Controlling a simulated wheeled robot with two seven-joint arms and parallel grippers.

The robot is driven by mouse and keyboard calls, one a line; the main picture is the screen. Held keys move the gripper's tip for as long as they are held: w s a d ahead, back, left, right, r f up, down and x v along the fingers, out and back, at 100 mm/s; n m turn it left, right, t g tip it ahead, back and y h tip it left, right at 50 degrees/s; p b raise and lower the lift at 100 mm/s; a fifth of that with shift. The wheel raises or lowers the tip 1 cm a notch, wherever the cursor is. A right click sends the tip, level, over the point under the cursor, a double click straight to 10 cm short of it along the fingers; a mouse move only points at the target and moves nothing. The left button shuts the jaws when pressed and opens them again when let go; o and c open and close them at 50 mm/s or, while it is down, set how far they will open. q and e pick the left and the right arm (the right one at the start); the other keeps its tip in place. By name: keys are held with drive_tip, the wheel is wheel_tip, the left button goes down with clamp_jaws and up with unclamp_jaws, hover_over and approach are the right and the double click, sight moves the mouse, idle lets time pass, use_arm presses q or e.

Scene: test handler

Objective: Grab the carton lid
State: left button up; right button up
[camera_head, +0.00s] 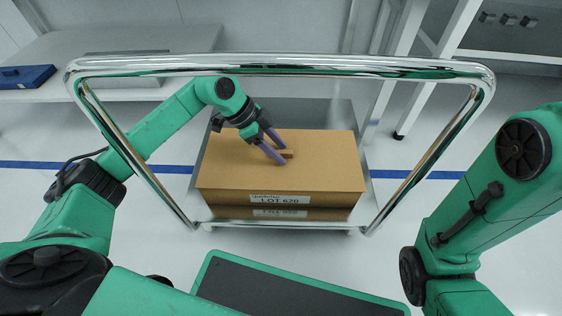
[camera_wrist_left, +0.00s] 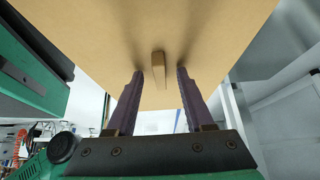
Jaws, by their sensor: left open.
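The carton lid (camera_head: 240,175) is the brown top of a carton that sits on a metal cart. A small brown handle (camera_head: 287,155) stands up from the middle of the lid. My left gripper (camera_head: 282,154) is open over the lid, its two purple fingers pointing at the handle. In the left wrist view the lid (camera_wrist_left: 100,30) fills the upper part. The handle (camera_wrist_left: 158,68) shows between and beyond the fingertips of my left gripper (camera_wrist_left: 158,72), apart from both. My right gripper is out of view; only part of my right arm shows.
A chrome cart rail (camera_head: 280,66) arches around the carton, and my left arm reaches in through it. A label (camera_head: 280,200) reading LOT 620 is on the carton front. A bench with a blue case (camera_head: 25,76) stands at the back left.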

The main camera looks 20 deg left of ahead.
use_arm(q)
clamp_jaws()
drive_tip(key=shift+r, duration=0.1)
